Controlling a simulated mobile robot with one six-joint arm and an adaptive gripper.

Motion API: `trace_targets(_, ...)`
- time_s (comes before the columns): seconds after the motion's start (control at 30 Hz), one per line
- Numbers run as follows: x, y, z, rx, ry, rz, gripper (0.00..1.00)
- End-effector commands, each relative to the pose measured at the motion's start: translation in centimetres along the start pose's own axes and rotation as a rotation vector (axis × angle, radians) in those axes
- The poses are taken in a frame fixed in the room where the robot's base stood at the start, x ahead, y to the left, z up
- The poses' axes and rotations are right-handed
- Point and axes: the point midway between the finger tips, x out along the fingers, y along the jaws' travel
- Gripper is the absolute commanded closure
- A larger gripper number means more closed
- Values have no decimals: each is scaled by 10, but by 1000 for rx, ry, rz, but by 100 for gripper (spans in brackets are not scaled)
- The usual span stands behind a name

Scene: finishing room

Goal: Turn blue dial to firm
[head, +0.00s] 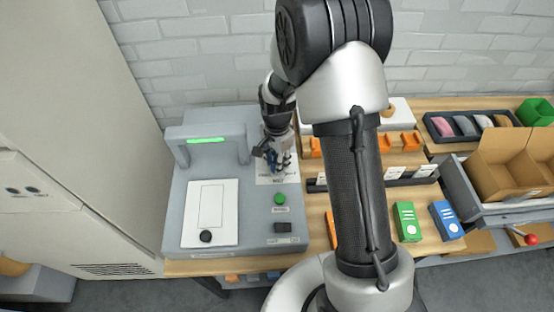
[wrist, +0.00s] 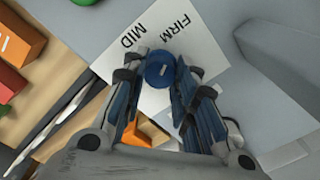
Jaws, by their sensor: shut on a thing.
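The blue dial (wrist: 159,69) sits on a white label (wrist: 150,45) that reads MID and FIRM. A short white mark shows on the dial's top; I cannot tell exactly which word it points to. My gripper (head: 279,167) points down over the grey machine (head: 230,118), at the right of its top. In the wrist view its two blue-padded fingers are on either side of the dial, shut on it. In the head view the fingers hide the dial, and part of the label shows below them.
On the machine are a green-lit arch (head: 206,141), a white plate (head: 210,215) with a black knob, a green button (head: 279,199) and a dark switch (head: 283,227). Orange blocks (head: 410,141), a green box (head: 407,221) and a blue box (head: 446,220) stand on the wooden bench to the right.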

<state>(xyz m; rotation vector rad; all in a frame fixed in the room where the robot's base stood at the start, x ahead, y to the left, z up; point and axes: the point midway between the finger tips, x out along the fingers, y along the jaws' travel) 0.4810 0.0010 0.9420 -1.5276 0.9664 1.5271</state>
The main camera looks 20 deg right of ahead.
Motion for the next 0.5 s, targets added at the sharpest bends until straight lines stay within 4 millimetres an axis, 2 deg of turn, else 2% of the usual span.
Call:
trace_targets(0.33, 0, 0, 0, 0, 0, 0, 52)
trace_targets(0.5, 0, 0, 0, 0, 0, 0, 52)
